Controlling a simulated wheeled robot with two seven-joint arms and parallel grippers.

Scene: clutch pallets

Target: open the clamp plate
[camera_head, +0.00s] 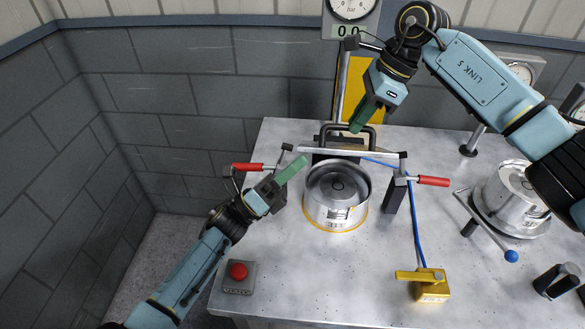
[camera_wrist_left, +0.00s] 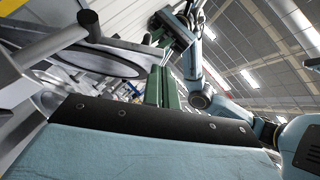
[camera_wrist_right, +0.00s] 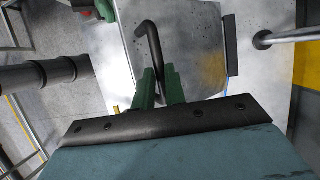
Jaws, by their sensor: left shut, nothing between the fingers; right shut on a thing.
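The clamp plate (camera_head: 385,155) shows in the head view as a thin pale edge behind the silver drum (camera_head: 336,195), so it looks tilted up. Its grey face (camera_wrist_right: 205,45) shows in the right wrist view. My right gripper (camera_head: 363,115) is shut on its black handle (camera_wrist_right: 150,42), which passes between the green fingers. My left gripper (camera_head: 291,170) is shut and empty, left of the drum and beside the left red-handled clamp (camera_head: 248,167). A right red-handled clamp (camera_head: 432,181) stands on the other side. The drum top is uncovered.
A yellow valve box (camera_head: 432,290) with a blue hose sits at the front right of the table (camera_head: 300,275). A red button box (camera_head: 238,272) is at the front left. Another drum (camera_head: 515,190) with a blue-knobbed lever stands right. A gauge post (camera_head: 341,85) rises behind the plate.

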